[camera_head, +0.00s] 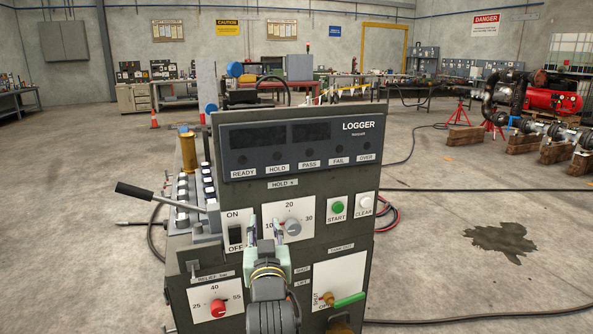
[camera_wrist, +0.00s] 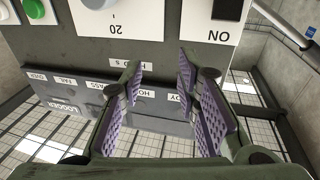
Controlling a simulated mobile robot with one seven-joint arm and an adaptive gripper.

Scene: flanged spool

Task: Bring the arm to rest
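My gripper (camera_head: 264,228) is in front of the logger panel (camera_head: 266,204), between the ON/OFF switch (camera_head: 235,234) and the grey dial (camera_head: 292,226) marked 10, 20, 30. In the wrist view my gripper (camera_wrist: 158,72) has two purple-padded fingers standing apart with nothing between them. The wrist view shows the panel upside down, with the fingers over the HOLD label (camera_wrist: 130,90) area. I cannot tell whether a fingertip touches the panel. My arm comes up from the bottom of the head view and hides part of the lower panel.
A long black-handled lever (camera_head: 146,192) sticks out at the panel's left. A red knob (camera_head: 218,307) and a green-handled valve (camera_head: 345,300) sit low on the panel. A dark stain (camera_head: 500,238) and cables lie on the floor at right. Open floor lies left of the cabinet.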

